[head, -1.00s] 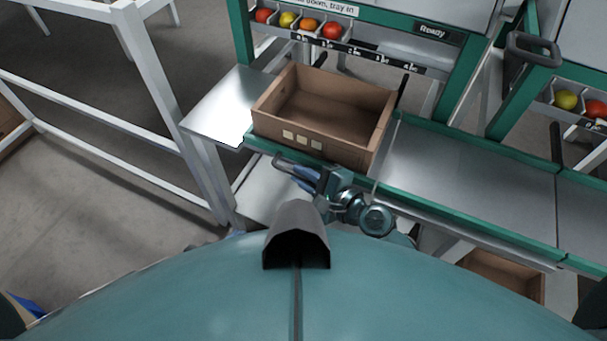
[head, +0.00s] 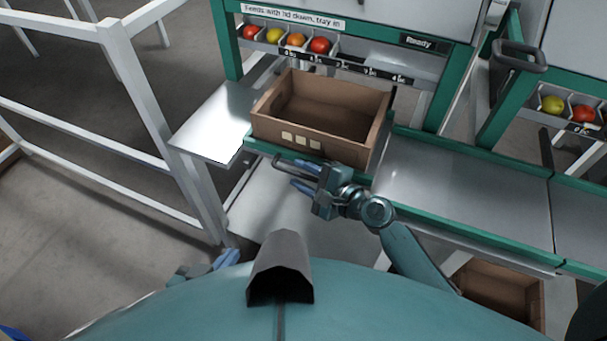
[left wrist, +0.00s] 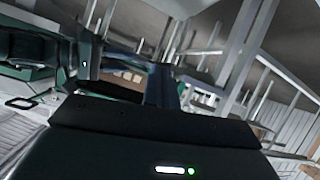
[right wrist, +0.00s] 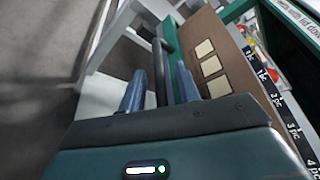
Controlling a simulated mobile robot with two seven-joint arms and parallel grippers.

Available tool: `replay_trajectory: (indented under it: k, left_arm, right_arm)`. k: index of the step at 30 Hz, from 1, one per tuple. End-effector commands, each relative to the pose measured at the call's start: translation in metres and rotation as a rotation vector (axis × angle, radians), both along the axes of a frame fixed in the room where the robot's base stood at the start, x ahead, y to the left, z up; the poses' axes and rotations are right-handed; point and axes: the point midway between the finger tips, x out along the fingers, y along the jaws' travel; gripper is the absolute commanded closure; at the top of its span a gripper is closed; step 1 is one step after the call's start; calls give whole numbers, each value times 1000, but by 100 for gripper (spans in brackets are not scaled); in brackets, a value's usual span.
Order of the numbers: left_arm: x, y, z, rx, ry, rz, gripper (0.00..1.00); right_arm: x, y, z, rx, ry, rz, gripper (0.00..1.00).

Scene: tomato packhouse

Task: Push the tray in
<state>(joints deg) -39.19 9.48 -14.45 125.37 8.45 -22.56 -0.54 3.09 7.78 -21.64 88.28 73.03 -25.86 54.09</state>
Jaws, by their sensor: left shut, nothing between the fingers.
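The tray (head: 255,149) is a green-edged slide at the front of the middle feeder, sticking out towards me under a brown box. Its dark bar handle (head: 283,160) faces me. My right gripper (head: 300,176) is at this handle. In the right wrist view, the blue fingers (right wrist: 160,92) are apart, with the handle bar (right wrist: 161,62) between them and gaps on both sides. My left gripper (head: 228,259) is low at the left of the head view, shut and empty, away from the tray.
The empty brown box (head: 278,144) with pale labels rests on the tray. A metal shelf (head: 205,125) and white frame (head: 130,60) stand at the left. A grey conveyor bed (head: 465,190) runs right. Another brown box (head: 500,290) is below. Tomatoes (head: 320,45) sit in feeder bins.

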Motion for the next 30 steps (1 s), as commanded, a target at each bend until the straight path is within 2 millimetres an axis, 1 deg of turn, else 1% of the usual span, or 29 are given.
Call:
replay_trajectory:
  k: [5,8,11,14,16,18,21,25,30]
  left_arm:
    - [-1,0,-1,2,7,0,100]
    - [-2,1,3,9,9,-1,100]
    - [-2,2,12,27,9,-4,100]
    - [-3,2,20,44,10,-7,100]
    - [-3,2,24,59,9,-11,100]
    - [-3,3,27,70,8,-16,100]
    - [-5,2,27,83,12,-23,100]
    - [-6,1,25,95,17,-30,100]
    - [-5,2,25,101,13,-33,100]
  right_arm:
    - [0,0,3,0,0,1,67]
    - [0,0,13,-1,-4,0,67]
    - [0,0,32,1,-3,1,67]
    - [1,0,56,3,-9,-1,67]
    - [2,0,71,8,-12,-3,66]
    - [3,-1,84,7,-13,-5,67]
    - [2,0,94,5,-9,-2,67]
    - [1,0,101,4,-4,-2,67]
    - [0,0,102,1,-1,-1,67]
